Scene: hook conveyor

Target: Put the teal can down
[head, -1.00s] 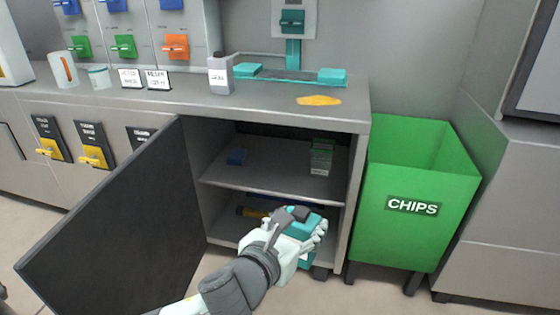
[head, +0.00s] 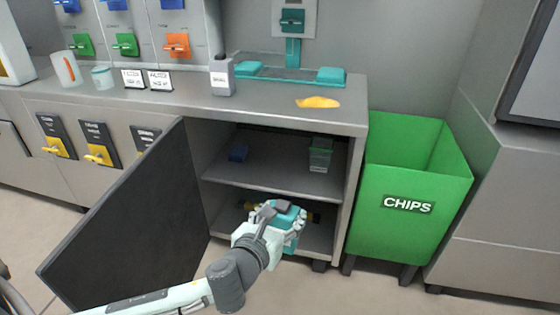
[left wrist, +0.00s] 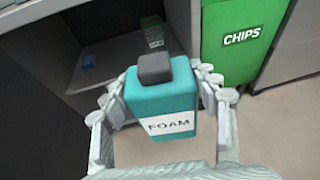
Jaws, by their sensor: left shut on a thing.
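The teal can (head: 293,228) is in my left gripper (head: 272,234) at the front of the open cabinet's lower compartment. In the left wrist view the can (left wrist: 160,92) has a dark grey cap and a white label reading FOAM. The fingers of the left gripper (left wrist: 160,110) are shut on its two sides. The can is at the lower shelf's opening; whether it touches the cabinet floor I cannot tell. My right gripper is not in view.
The cabinet's dark door (head: 130,220) stands open at left. The middle shelf (head: 270,178) holds a blue item (head: 238,153) and a green-topped container (head: 320,153). A yellow-ended tool lies behind the can. A green CHIPS bin (head: 410,220) stands right.

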